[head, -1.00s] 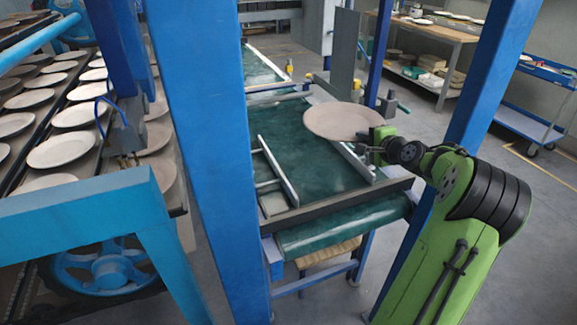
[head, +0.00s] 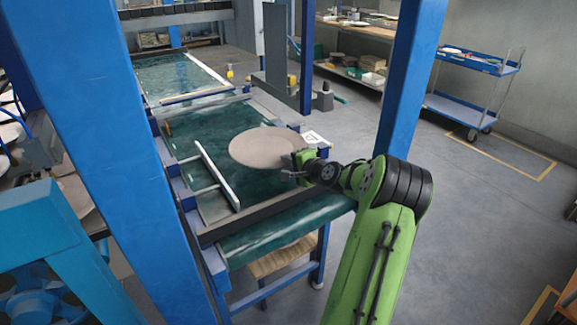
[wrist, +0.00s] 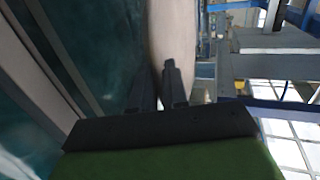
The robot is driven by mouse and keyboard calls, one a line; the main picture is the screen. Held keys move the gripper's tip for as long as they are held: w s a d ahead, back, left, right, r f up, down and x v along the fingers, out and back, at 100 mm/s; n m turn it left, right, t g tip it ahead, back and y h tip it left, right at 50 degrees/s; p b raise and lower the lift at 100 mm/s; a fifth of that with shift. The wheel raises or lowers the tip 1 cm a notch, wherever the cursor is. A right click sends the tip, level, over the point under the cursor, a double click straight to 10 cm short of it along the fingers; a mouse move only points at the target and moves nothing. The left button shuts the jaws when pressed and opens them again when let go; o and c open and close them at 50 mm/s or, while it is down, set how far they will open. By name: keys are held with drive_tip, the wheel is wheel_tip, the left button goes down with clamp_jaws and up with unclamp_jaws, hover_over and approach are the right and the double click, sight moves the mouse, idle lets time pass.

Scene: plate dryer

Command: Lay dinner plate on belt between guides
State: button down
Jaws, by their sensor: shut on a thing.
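A pale round dinner plate (head: 263,147) is over the green belt (head: 190,128) in the head view, lying roughly flat. My gripper (head: 298,162) is shut on its right rim. In the wrist view, the plate (wrist: 181,40) shows as a pale band between the dark fingers (wrist: 160,88). The left guide (head: 217,175), a light rail, stands clear to the left of the plate. The right guide is mostly hidden behind the plate and my gripper. I cannot tell how high the plate is above the belt.
A blue post (head: 95,140) stands left of the belt, and another blue post (head: 402,75) stands behind my arm. A dark crossbar (head: 262,209) spans the belt's near end. A blue cart (head: 468,95) and a workbench (head: 352,28) are farther back right.

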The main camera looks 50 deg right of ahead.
drive_tip(key=shift+r, duration=0.35)
drive_tip(key=shift+f, duration=0.3)
drive_tip(key=c, duration=1.5)
unclamp_jaws()
drive_tip(key=shift+f, duration=0.2)
drive_tip(key=shift+c, duration=0.2)
drive_tip(key=o, duration=0.4)
drive_tip(key=shift+r, duration=0.1)
drive_tip(key=shift+r, duration=0.45)
drive_tip(key=p+v, duration=0.2)
drive_tip(key=v, duration=1)
drive_tip(key=shift+f, duration=0.15)
